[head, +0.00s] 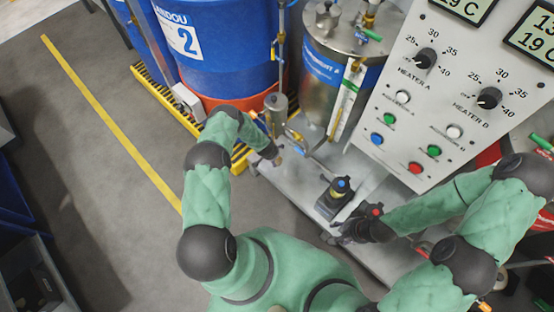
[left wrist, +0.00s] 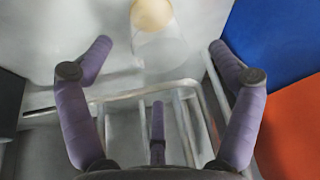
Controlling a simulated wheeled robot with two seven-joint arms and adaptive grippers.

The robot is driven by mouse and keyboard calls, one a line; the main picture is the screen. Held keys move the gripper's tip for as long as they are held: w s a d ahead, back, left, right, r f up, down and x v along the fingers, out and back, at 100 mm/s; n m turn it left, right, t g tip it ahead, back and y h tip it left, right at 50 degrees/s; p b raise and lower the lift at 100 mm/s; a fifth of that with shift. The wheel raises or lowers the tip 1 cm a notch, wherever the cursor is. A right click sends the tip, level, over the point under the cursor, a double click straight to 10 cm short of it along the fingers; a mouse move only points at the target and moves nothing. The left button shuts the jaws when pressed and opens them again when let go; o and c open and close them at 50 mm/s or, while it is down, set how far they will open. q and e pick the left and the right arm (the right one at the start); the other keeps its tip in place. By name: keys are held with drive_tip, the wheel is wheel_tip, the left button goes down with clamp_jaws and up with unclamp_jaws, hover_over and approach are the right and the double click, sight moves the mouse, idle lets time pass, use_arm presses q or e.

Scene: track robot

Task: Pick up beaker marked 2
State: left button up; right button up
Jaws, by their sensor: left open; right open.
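A clear beaker (left wrist: 160,48) with a tan disc or contents at its far end shows at the top middle of the left wrist view. No number can be read on it, so I cannot tell if it is the one marked 2. My left gripper (left wrist: 160,76) is open, its fingers spread on both sides below the beaker, with nothing between them. In the head view my left gripper (head: 274,155) is at the left end of the grey bench, below the steel vessel. My right gripper (head: 340,236) is open and empty at the bench's front edge.
A steel vessel (head: 332,90) and a sloped control panel (head: 440,120) stand behind. A blue drum labelled 2 (head: 215,60) is at the left. Metal bars (left wrist: 140,92) lie under my left fingers.

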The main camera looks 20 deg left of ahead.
use_arm(q)
drive_tip(key=b+x, duration=0.2)
drive_tip(key=x, duration=0.1)
drive_tip(key=b+x, duration=0.2)
drive_tip(key=x, duration=0.2)
drive_tip(key=shift+s+d+f, duration=0.15)
drive_tip(key=shift+d+f, duration=0.05)
drive_tip(key=shift+f, duration=0.05)
drive_tip(key=c, duration=1.1)
